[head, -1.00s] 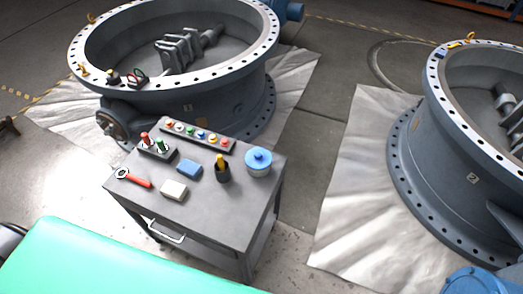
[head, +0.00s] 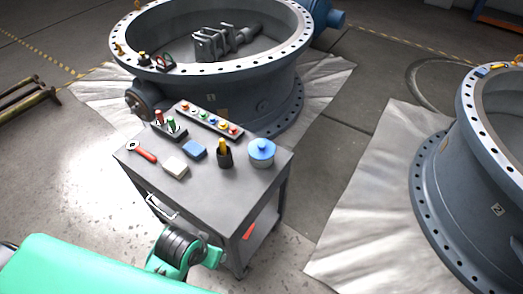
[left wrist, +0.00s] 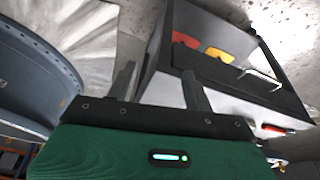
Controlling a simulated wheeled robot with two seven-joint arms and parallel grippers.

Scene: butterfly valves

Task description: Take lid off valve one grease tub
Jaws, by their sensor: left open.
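A grease tub (head: 262,161) with a blue knobbed lid (head: 261,147) stands upright at the right back part of the grey cart top (head: 215,185). The lid sits on the tub. Valve one (head: 222,113), a large grey ring-shaped valve body, stands behind the cart. My left arm is low at the front of the cart in the head view; its gripper cannot be made out there. In the left wrist view my left gripper (left wrist: 158,85) is open and empty, with the cart beyond its fingers. My right gripper is not in view.
The cart top also holds a dark cup with a yellow item (head: 223,154), a blue block (head: 194,149), a pale block (head: 175,167), a red-handled tool (head: 143,154) and a coloured-knob strip (head: 210,120). A second valve (head: 480,180) stands right.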

